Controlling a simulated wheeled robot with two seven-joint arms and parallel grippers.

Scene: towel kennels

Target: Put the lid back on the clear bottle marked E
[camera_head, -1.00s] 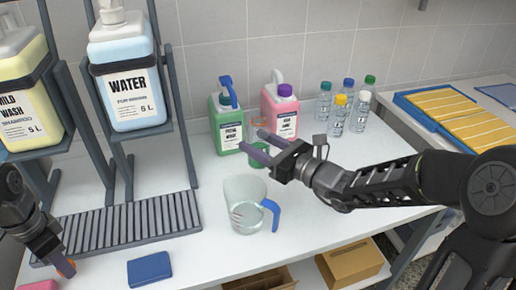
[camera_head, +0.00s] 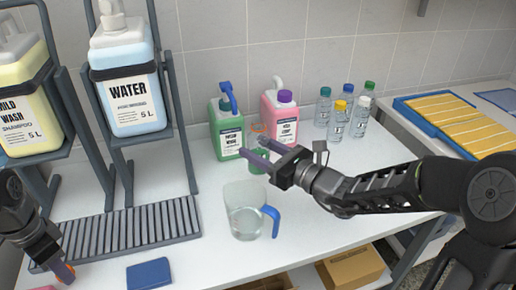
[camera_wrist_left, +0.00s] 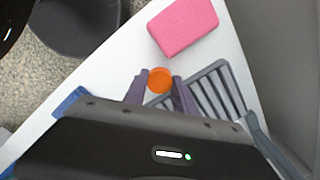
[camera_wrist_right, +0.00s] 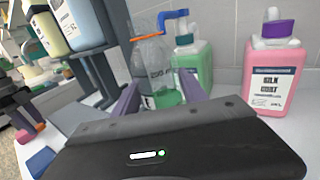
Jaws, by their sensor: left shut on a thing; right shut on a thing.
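A clear bottle (camera_wrist_right: 148,62) with an orange ring at its neck and green in its lower part stands between the fingers of my right gripper (camera_wrist_right: 158,96), which is shut on it. Its label is partly turned away, so I cannot read its mark. In the head view my right gripper (camera_head: 256,150) hides much of the bottle. My left gripper (camera_wrist_left: 158,88) is shut on an orange lid (camera_wrist_left: 159,80), well apart from the bottle. In the head view the left gripper (camera_head: 62,268) is at the lower left, with the lid (camera_head: 66,272) at its fingertips.
A green bottle (camera_head: 227,132) and a pink bottle (camera_head: 281,122) stand behind the right gripper. A clear jug (camera_head: 243,213) stands in front. Several small bottles (camera_head: 342,115) are right. A slatted rack (camera_head: 130,228), blue block (camera_head: 149,273) and pink block (camera_wrist_left: 183,26) lie left.

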